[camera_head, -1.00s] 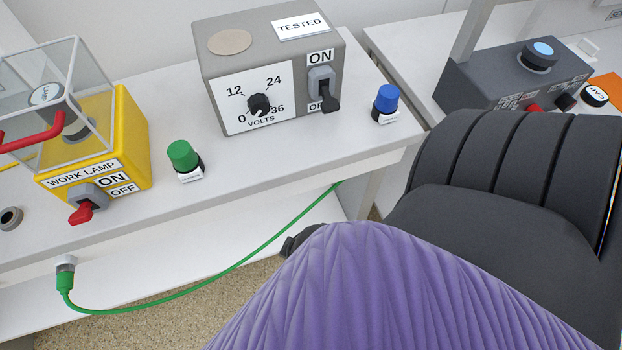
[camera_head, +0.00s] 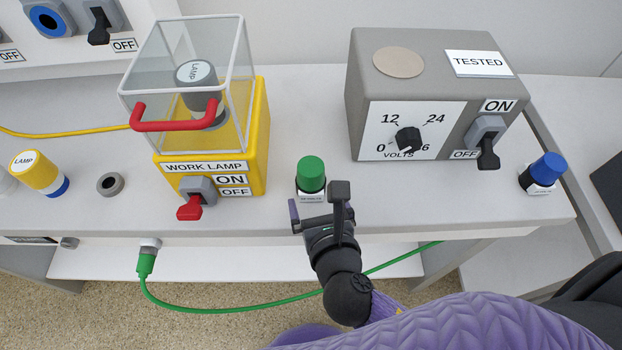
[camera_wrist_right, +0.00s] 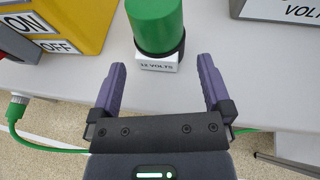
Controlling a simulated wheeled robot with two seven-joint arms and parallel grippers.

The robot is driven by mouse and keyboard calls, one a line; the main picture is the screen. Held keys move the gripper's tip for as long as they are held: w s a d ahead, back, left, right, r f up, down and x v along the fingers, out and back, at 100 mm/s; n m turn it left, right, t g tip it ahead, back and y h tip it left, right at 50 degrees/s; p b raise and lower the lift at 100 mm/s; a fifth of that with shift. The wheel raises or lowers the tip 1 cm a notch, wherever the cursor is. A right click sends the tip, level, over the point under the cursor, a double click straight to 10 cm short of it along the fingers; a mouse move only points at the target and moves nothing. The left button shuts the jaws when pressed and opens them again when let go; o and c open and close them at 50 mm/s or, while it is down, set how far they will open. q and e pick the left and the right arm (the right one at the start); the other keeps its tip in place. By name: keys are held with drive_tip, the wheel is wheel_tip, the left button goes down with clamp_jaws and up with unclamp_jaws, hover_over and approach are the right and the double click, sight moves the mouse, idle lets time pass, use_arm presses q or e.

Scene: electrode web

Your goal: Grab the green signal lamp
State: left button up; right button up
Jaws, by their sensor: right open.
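The green signal lamp (camera_head: 311,175) stands upright on the white bench, on a black base with a white label block in front. In the right wrist view the green lamp (camera_wrist_right: 155,22) stands just beyond the fingertips, and its label reads 12 VOLTS. My right gripper (camera_head: 320,210) is at the bench's front edge, right in front of the lamp. In the wrist view its two purple fingers (camera_wrist_right: 159,75) are spread apart with nothing between them. My left gripper does not show.
A yellow work lamp box (camera_head: 258,130) with a clear cover and red handle stands left of the lamp. A grey volts box (camera_head: 362,85) stands to the right, with a blue lamp (camera_head: 548,167) beyond it. A green cable (camera_head: 230,309) hangs below the bench front.

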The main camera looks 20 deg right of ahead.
sight(314, 190)
drive_tip(key=b+x, duration=0.3)
drive_tip(key=x, duration=0.2)
drive_tip(key=shift+w+r, duration=0.1)
drive_tip(key=shift+r, duration=0.05)
drive_tip(key=shift+w, duration=0.25)
drive_tip(key=shift+r, duration=0.2)
drive_tip(key=c, duration=0.7)
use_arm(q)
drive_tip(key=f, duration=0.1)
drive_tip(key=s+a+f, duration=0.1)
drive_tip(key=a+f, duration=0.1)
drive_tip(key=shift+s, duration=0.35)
use_arm(e)
drive_tip(key=c, duration=0.5)
